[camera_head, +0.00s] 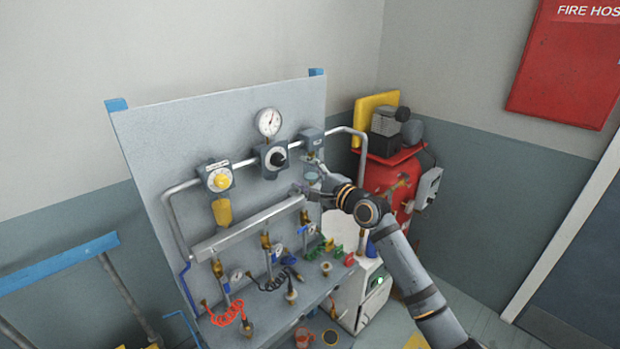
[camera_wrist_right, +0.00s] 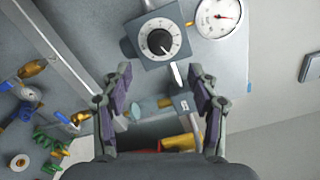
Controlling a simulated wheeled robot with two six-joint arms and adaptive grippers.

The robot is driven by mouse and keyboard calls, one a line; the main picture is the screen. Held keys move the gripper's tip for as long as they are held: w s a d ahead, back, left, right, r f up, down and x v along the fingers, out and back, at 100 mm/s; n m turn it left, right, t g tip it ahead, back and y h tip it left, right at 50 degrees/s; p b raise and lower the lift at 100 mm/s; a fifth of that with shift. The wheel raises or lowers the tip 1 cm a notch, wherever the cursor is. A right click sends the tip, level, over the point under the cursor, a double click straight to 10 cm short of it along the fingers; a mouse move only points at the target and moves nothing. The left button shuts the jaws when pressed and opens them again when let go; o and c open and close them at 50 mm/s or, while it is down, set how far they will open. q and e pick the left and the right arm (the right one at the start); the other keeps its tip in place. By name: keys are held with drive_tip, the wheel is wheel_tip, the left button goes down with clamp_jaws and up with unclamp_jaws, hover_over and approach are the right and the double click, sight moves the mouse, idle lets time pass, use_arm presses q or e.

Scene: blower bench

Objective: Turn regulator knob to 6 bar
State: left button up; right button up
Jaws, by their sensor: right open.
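The regulator is a grey block on the panel with a white dial and a black knob (camera_head: 278,159). In the right wrist view the black knob (camera_wrist_right: 160,41) shows at the top, beyond my fingertips. A white round pressure gauge (camera_head: 269,122) with a red needle sits above it; it also shows in the right wrist view (camera_wrist_right: 218,17). The numbers are too small to read. My right gripper (camera_head: 307,180) is below and right of the knob, apart from it. In the right wrist view the gripper (camera_wrist_right: 160,78) is open, with nothing between its fingers. My left gripper is not in view.
A unit with a yellow knob (camera_head: 219,180) is left of the regulator, and a grey box (camera_head: 311,140) is right. A manifold bar (camera_head: 248,229) with brass fittings runs below. A red tank (camera_head: 388,182) stands right of the panel.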

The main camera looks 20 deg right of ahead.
drive_tip(key=v, duration=0.2)
drive_tip(key=shift+s, duration=0.4)
drive_tip(key=shift+d, duration=0.1)
